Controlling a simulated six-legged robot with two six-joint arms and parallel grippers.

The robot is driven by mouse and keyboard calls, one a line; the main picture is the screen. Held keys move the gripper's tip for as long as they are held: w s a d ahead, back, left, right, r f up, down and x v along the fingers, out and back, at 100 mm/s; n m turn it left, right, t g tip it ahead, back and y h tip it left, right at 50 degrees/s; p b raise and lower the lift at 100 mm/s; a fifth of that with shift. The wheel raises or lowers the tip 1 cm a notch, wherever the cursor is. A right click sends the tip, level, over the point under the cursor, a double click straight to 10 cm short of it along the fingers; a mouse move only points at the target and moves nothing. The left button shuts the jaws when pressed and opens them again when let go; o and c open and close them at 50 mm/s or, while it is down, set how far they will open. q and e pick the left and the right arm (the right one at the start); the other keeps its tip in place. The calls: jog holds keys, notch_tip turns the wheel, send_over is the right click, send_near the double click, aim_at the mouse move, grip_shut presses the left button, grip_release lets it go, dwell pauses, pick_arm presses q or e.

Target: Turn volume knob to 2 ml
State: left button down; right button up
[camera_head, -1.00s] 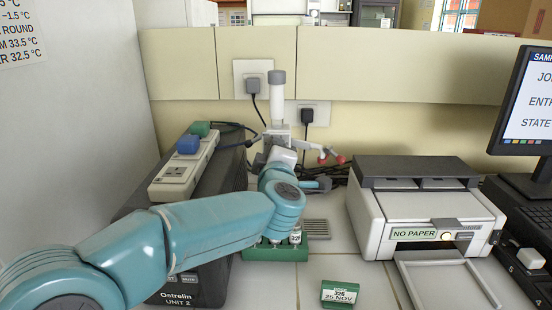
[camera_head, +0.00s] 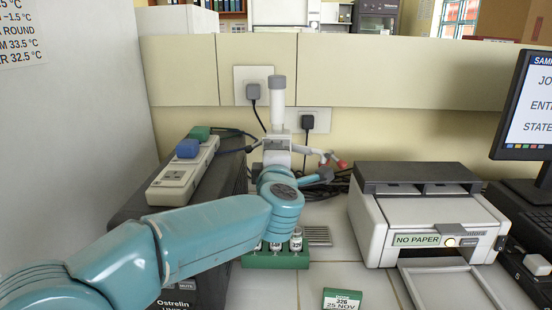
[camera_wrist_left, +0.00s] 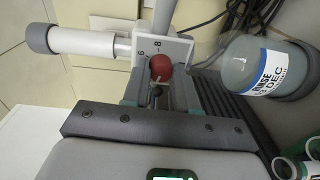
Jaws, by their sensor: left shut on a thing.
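The bottle-top dispenser (camera_head: 277,100) stands upright near the back wall, with a white barrel and a grey cap. In the left wrist view its barrel (camera_wrist_left: 85,42) lies sideways, beside a white scale plate (camera_wrist_left: 176,48) marked with 6 and 8. A round red knob (camera_wrist_left: 161,66) sits at the plate, between the fingers of my left gripper (camera_wrist_left: 160,84). The gripper is shut on the knob. In the head view my left arm hides the knob, the fingers and the lower dispenser. My right gripper is in neither view.
A green rack (camera_head: 275,261) with several vials stands below my left wrist. A green label block (camera_head: 341,300) lies in front. The printer (camera_head: 420,215) is to the right, the power strip (camera_head: 182,172) to the left. A labelled rinse bottle (camera_wrist_left: 262,66) is close beside my gripper.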

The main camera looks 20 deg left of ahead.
pick_arm(q)
jog(key=c, duration=0.9)
grip_release()
jog(key=shift+s, duration=0.1)
jog(key=v, duration=1.6)
jog(key=shift+s, duration=0.1)
